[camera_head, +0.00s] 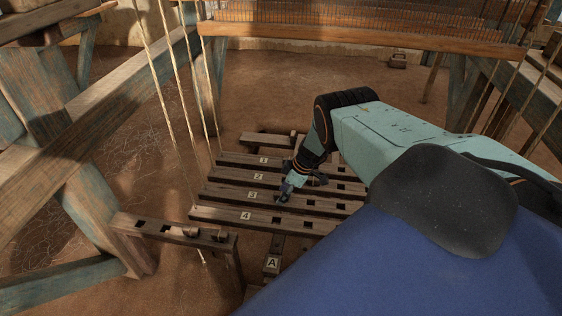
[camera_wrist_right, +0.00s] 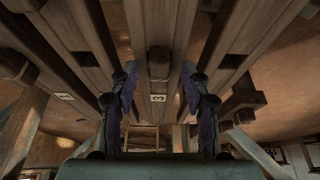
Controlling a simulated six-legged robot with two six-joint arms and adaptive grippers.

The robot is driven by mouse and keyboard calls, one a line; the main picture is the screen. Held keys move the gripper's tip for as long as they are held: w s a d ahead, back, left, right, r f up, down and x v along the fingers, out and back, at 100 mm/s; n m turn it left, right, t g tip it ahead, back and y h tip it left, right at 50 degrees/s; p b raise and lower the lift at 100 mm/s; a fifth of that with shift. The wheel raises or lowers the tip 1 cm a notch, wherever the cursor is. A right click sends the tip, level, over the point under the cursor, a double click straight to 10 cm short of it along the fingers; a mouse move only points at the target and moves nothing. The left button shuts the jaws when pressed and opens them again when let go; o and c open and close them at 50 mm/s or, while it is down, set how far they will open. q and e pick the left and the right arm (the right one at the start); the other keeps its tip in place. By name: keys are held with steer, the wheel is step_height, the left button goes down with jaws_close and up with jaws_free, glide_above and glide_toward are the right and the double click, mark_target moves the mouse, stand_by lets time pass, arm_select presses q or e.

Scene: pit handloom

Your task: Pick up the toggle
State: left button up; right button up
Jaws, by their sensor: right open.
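My right gripper (camera_head: 284,194) reaches down over the numbered wooden treadles, close to the bar marked 3 (camera_head: 268,198). In the right wrist view its two dark fingers (camera_wrist_right: 160,98) stand apart, with a numbered bar seen between them and nothing held. I cannot single out the toggle for certain. Small wooden pieces, one a peg (camera_head: 221,236), sit on the low slotted rail at the left, away from the gripper. A small wooden block (camera_wrist_right: 158,60) shows beyond the fingers in the wrist view. My left gripper is out of view.
The treadle marked 4 (camera_head: 290,220) lies nearest, with square holes in it. The low slotted rail (camera_head: 150,226) stands to its left. Several cords (camera_head: 172,95) hang beside the loom's timber frame (camera_head: 90,105). A block marked A (camera_head: 271,263) is below.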

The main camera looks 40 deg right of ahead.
steer(key=shift+w+f, duration=0.1)
steer(key=shift+f, duration=0.1)
jaws_close()
stand_by(0.4)
